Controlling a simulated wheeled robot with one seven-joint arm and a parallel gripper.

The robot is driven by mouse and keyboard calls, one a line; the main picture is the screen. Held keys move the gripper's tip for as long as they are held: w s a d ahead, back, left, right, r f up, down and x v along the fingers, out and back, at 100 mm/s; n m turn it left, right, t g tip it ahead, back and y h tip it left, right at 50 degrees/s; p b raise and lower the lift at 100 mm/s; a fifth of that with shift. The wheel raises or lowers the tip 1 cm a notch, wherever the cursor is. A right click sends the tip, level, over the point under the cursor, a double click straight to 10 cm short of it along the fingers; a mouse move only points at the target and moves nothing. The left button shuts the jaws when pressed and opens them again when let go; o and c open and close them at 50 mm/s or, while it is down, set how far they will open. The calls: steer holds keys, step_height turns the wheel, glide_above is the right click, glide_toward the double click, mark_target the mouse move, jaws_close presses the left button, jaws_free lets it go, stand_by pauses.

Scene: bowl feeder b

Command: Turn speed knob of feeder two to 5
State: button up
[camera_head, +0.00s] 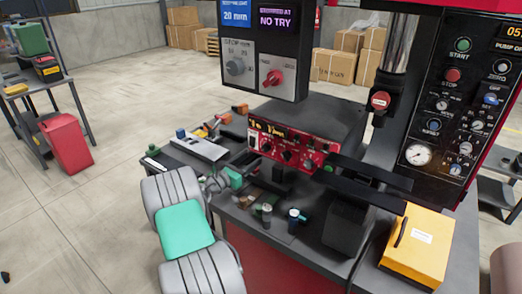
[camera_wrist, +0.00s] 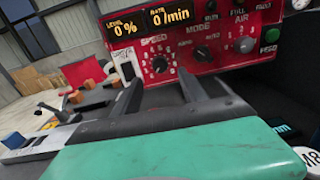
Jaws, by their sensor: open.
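In the wrist view the panel (camera_wrist: 205,75) fills the upper part, with SPEED, MODE and AIR knobs. The speed knob (camera_wrist: 160,65) is the leftmost; its pointer setting is too small to read. The displays above it (camera_wrist: 143,20) show level 0 % and rate 0/min. My gripper (camera_wrist: 161,88) is open and empty, its two dark fingers pointing at the panel just below the speed knob, apparently apart from it. No feeder number is legible.
A dark arm-like bar (camera_head: 370,182) juts out to the right, near a yellow box (camera_head: 417,246). Small parts and a white device (camera_head: 200,145) lie on the bench at left.

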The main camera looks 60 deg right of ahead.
mark_target(264, 148)
steer(key=p+x, duration=0.1)
steer(key=x, duration=0.6)
steer(key=shift+d+r, duration=0.1)
steer(key=shift+d, duration=0.25)
jaws_close()
